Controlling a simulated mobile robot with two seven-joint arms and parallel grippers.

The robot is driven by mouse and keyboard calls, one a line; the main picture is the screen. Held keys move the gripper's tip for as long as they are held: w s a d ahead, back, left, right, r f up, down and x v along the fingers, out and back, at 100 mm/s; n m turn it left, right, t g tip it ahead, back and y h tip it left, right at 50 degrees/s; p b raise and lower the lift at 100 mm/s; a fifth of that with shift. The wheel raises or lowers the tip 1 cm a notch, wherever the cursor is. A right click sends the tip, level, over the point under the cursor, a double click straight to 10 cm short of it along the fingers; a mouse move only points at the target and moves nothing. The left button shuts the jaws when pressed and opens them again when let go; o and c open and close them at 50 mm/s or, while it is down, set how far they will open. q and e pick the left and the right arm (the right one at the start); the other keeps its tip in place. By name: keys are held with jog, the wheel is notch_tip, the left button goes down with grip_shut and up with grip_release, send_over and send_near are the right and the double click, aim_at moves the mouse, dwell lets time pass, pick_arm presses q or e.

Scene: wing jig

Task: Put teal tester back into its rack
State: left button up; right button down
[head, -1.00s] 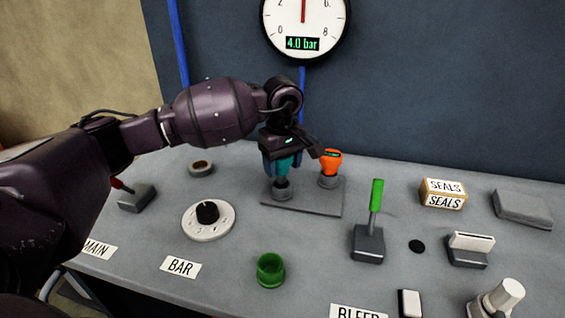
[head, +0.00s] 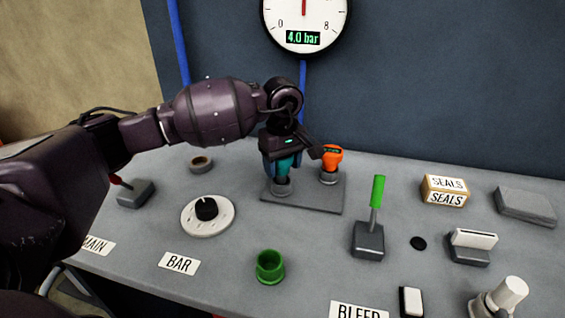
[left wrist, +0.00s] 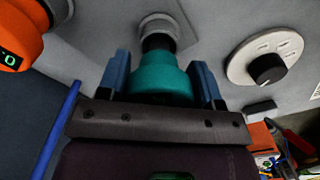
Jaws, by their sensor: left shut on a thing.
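The teal tester (head: 284,166) is upright between the fingers of my left gripper (head: 282,170), which is shut on it. It also shows in the left wrist view (left wrist: 160,80), between the two blue fingers. Its dark lower end meets the left grey ring socket (head: 282,187) of the rack plate (head: 315,202); whether it is fully seated I cannot tell. An orange tester (head: 332,156) stands in the right socket of the same rack. My right gripper is not in view.
A dial (head: 207,211) lies front left of the rack and a green cup (head: 270,266) in front. A green-handled lever (head: 375,205) stands to the right. A tape ring (head: 201,164) lies at the left. A gauge (head: 303,22) reading 4.0 bar hangs behind.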

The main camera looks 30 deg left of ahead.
pick_arm(q)
jog(key=shift+f, duration=0.4)
jog(key=shift+f+b, duration=0.5)
jog(key=shift+f, duration=0.1)
dwell(0.4)
jog(key=o, duration=0.9)
jog(key=shift+o, duration=0.8)
